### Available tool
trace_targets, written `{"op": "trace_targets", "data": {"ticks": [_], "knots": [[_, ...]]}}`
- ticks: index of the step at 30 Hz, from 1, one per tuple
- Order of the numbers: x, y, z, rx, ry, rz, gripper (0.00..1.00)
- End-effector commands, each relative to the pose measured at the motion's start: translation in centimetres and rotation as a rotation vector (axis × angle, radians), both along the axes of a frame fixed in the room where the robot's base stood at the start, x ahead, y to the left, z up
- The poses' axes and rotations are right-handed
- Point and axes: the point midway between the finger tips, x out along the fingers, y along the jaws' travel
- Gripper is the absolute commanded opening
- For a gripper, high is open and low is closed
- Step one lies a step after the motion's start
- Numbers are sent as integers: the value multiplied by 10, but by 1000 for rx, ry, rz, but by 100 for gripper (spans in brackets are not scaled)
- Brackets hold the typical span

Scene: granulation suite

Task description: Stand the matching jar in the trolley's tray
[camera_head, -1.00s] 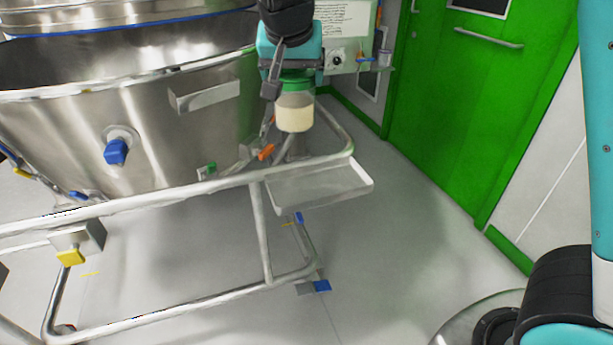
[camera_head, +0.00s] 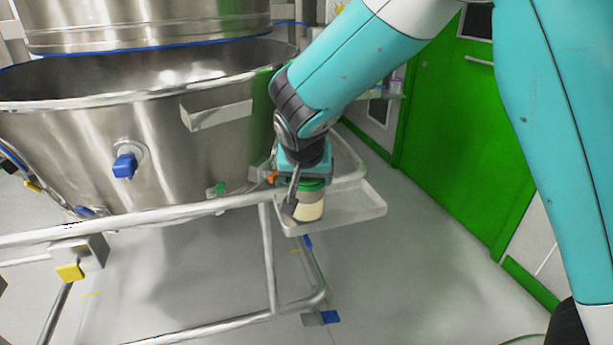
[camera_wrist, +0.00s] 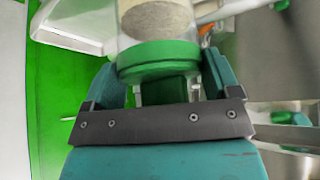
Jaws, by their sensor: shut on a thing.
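The jar (camera_head: 309,207) has a green lid and pale contents. My gripper (camera_head: 305,188) is shut on its green lid from above and holds it upright. In the head view the jar is over the left part of the trolley's shallow metal tray (camera_head: 362,213); I cannot tell whether its base touches the tray floor. In the wrist view the jar (camera_wrist: 158,22) shows with its lid (camera_wrist: 158,58) between the two fingers, and the tray (camera_wrist: 68,22) is beside it at the upper left.
A large steel bowl (camera_head: 70,150) with a blue knob (camera_head: 124,166) fills the left, above the trolley's tubular frame (camera_head: 268,255). A green door (camera_head: 450,140) stands at the right. The tray's right part is bare, with open floor beyond.

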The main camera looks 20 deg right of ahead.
Motion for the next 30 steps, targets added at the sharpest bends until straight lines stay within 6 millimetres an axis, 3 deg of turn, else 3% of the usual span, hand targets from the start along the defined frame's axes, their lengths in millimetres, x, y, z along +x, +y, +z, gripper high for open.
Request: {"op": "trace_targets", "data": {"ticks": [8, 9, 11, 21, 30], "knots": [[0, 0, -1, 1, -2, 0, 40], [0, 0, -2, 0, -1, 0, 85], [0, 0, -1, 0, -1, 0, 98], [-1, 1, 6, 1, -2, 1, 100], [-31, 14, 57, 2, -5, 3, 100]]}}
